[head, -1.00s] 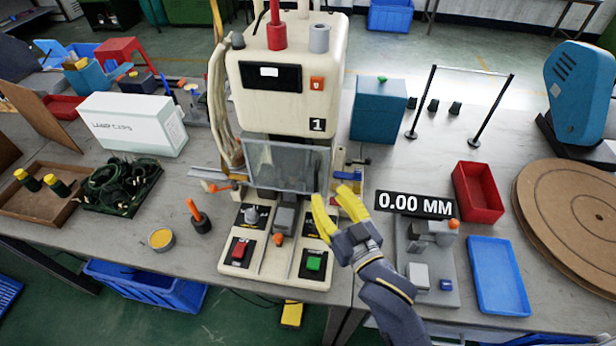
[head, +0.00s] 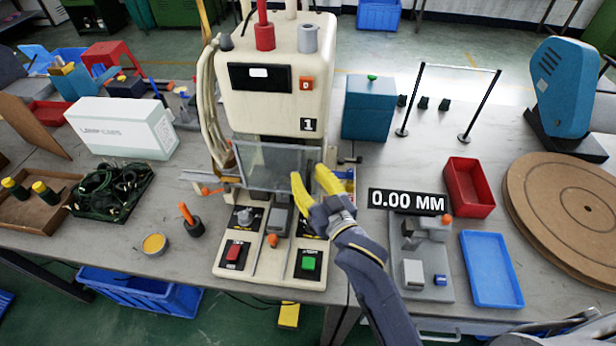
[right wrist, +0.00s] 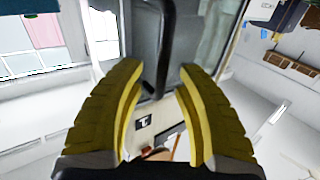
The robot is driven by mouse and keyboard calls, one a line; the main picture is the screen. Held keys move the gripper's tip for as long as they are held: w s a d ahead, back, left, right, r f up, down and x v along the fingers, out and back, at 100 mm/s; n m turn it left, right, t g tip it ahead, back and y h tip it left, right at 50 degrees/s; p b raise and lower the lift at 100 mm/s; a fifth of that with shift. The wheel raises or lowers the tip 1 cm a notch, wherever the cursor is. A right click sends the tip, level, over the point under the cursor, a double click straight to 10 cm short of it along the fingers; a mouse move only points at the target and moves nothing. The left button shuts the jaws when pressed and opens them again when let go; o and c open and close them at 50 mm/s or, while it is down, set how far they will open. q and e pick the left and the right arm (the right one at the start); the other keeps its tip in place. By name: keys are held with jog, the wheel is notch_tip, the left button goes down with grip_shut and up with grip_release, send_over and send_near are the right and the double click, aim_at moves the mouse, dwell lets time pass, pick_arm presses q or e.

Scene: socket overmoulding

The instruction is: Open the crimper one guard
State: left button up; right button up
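Crimper one (head: 275,100) is the cream press marked "1" in the middle of the head view. Its clear guard (head: 262,165) hangs down in front of the working area, in the lowered position. My right gripper (head: 308,172) has yellow fingers, spread apart, at the guard's right edge. In the right wrist view the fingers of the right gripper (right wrist: 160,68) are open. A dark bar, seemingly the guard handle (right wrist: 166,40), reaches in between the fingertips, with no clear contact. The clear guard panel (right wrist: 205,45) shows behind it.
Below the guard are a red button (head: 234,252) and a green button (head: 309,262). A gauge fixture (head: 425,265) with a "0.00 MM" display, a red tray (head: 468,188) and a blue tray (head: 492,268) lie right. An orange-handled tool (head: 190,220) stands left.

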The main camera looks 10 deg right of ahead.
grip_shut()
dwell(0.4)
jog(key=shift+r, duration=0.1)
